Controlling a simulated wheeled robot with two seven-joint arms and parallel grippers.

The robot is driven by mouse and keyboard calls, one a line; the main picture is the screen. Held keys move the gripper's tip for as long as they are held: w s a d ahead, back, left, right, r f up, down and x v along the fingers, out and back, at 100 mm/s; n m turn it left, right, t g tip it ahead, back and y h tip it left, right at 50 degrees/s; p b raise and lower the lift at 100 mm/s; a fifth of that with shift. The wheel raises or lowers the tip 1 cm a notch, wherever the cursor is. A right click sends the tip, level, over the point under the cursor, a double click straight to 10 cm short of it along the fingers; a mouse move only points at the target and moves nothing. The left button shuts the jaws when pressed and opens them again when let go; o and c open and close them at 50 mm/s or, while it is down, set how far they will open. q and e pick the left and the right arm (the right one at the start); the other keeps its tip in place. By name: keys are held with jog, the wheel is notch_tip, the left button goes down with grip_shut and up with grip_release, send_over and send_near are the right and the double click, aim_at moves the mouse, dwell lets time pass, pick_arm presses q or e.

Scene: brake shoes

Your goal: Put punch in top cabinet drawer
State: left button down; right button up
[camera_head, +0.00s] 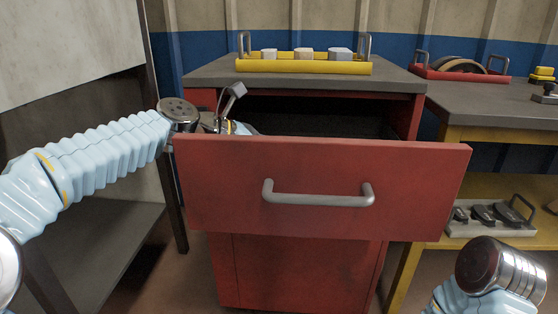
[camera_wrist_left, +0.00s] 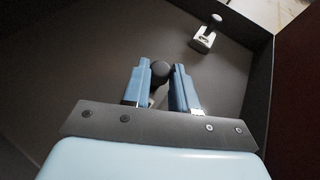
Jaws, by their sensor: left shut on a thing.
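The red cabinet's top drawer (camera_head: 222,200) is pulled open. My left arm reaches over its left side, and the gripper is partly hidden behind the drawer front in the head view. In the left wrist view my left gripper (camera_wrist_left: 162,68) has its blue fingers shut on a dark round-ended thing (camera_wrist_left: 160,74), probably the punch. The thing is over the drawer's dark floor (camera_wrist_left: 105,60); I cannot tell whether it touches. A light-grey piece with a dark knob (camera_wrist_left: 205,38) is in the drawer at upper right. My right gripper is out of view; only its wrist shows.
A yellow tray (camera_head: 303,67) of metal blocks stands on the cabinet top. To the right, a bench (camera_head: 480,98) bears a red tray (camera_head: 428,74) and small tools. A grey tray (camera_head: 490,232) is on the shelf below. A dark shelf unit (camera_head: 120,240) stands left.

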pick_arm(q)
jog(key=shift+f, duration=0.4)
jog(key=shift+r, duration=0.15)
jog(key=c, duration=0.9)
grip_release()
jog(key=shift+f, duration=0.2)
jog(key=shift+r, duration=0.25)
jog(key=p+v, duration=0.2)
jog(key=v, duration=1)
jog(key=shift+f, duration=0.1)
